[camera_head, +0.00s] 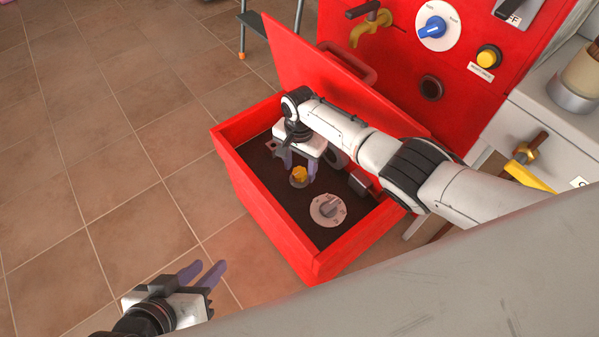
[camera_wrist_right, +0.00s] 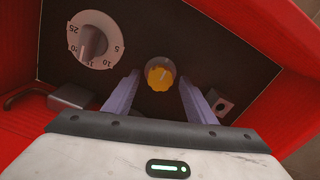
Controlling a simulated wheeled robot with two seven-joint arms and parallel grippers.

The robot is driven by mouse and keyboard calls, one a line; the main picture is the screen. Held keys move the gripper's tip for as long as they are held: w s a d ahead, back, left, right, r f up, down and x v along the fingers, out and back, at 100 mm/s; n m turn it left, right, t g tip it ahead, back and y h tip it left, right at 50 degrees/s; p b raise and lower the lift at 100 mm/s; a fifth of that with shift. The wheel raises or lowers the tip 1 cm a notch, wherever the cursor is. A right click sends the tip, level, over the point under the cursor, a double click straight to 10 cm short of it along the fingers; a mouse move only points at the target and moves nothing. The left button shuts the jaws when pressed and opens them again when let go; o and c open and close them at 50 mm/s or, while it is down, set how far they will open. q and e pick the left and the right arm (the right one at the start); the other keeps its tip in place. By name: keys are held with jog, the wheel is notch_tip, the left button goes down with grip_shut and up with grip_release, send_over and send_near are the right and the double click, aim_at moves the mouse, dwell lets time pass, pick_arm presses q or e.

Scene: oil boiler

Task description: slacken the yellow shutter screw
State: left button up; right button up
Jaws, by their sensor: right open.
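The yellow shutter screw (camera_head: 299,174) stands on the dark panel inside the open red box. In the right wrist view the yellow screw (camera_wrist_right: 160,76) sits on a grey round base, centred between the fingertips. My right gripper (camera_head: 300,166) reaches down into the box over the screw. Its two purple fingers (camera_wrist_right: 158,96) are open, one on each side of the screw, with a gap to it on both sides. My left gripper (camera_head: 205,272) is over the tiled floor at the lower left, away from the box, its two purple fingers apart and empty.
A grey numbered dial (camera_head: 327,209) lies beside the screw on the panel. The red box wall (camera_head: 262,222) surrounds them, and its red lid (camera_head: 330,75) stands raised behind. The boiler front carries a blue knob (camera_head: 432,27) and a yellow button (camera_head: 488,57). The floor at left is clear.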

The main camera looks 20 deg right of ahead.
jog(key=shift+f, duration=0.3)
jog(key=c, duration=1)
jog(key=shift+c, duration=0.2)
